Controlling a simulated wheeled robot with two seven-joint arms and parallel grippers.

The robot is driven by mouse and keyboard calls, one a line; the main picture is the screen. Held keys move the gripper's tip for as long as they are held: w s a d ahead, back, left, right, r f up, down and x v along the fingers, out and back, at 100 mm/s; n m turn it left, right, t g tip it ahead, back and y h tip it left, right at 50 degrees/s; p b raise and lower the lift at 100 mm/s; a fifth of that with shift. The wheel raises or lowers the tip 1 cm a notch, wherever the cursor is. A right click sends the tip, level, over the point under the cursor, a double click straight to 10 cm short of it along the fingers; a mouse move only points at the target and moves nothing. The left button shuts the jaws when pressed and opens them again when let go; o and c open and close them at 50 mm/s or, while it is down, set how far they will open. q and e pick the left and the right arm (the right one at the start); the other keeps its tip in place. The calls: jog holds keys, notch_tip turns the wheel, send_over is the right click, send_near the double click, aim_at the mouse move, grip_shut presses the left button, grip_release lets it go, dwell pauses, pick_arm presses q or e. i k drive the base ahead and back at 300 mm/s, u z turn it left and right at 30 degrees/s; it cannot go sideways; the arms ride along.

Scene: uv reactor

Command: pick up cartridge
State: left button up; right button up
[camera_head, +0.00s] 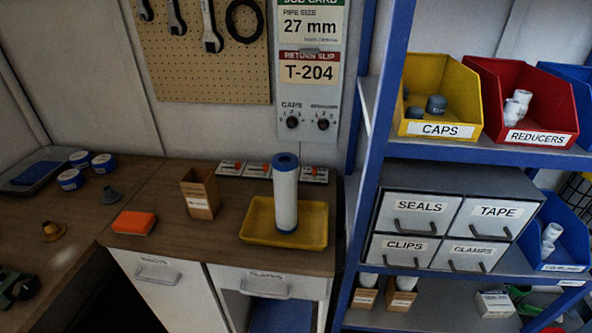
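The cartridge (285,199) is a tall white cylinder with a blue top cap. It stands upright in a shallow yellow tray (312,240) on the wooden counter, near the blue shelf post. Its lower end is in the tray. Neither of my grippers is in the head view.
An orange sponge (134,222) and an open brown box (201,193) stand left of the tray. Small labelled cards with orange parts (258,170) lie behind it. A blue shelf unit (372,180) with bins and drawers rises close on the right.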

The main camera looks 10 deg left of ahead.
aim_at(284, 165)
jog(key=u, duration=3.1)
jog(key=k, duration=2.1)
jog(key=z, duration=2.5)
